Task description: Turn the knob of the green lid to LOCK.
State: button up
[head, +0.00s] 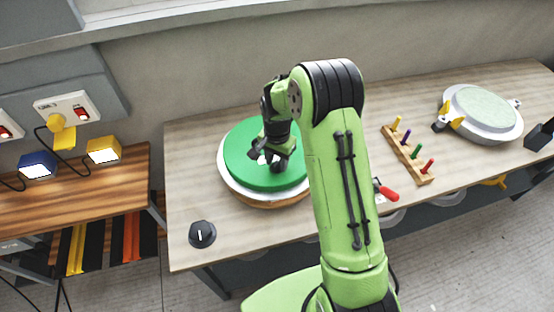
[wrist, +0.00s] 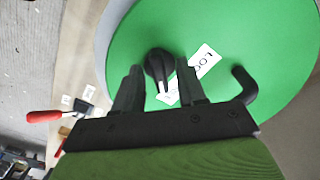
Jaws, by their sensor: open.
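The green lid (head: 238,152) lies on a round white mould (head: 232,183) on the table; it also fills much of the wrist view (wrist: 265,40). Its black knob (wrist: 158,63) shows in the wrist view beside a white label (wrist: 203,62) with LOC readable and the rest hidden by a finger. My gripper (wrist: 160,88) is open, its two fingers on either side of the knob's lower part; I cannot tell if they touch it. In the head view my gripper (head: 273,160) is over the lid and hides the knob. A black bent handle (wrist: 243,84) stands right of the fingers.
A black dial (head: 202,234) sits at the table's front left. Right of my arm are a red-handled tool (head: 387,192), a wooden peg rack (head: 408,158) and a grey round mould (head: 487,127) with yellow clamps. Bare tabletop (head: 188,155) lies left of the lid.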

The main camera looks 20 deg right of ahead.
jog(key=shift+c, duration=0.3)
grip_shut()
jog(key=shift+n, duration=0.3)
jog(key=n+b, duration=0.1)
jog(key=n, duration=0.2)
jog(key=shift+n, duration=0.3)
jog(key=n, duration=0.4)
jog(key=shift+b, duration=0.4)
jog(key=n, duration=0.5)
jog(key=shift+b, duration=0.3)
jog(key=shift+n, duration=1.9)
jog(key=shift+r, duration=0.1)
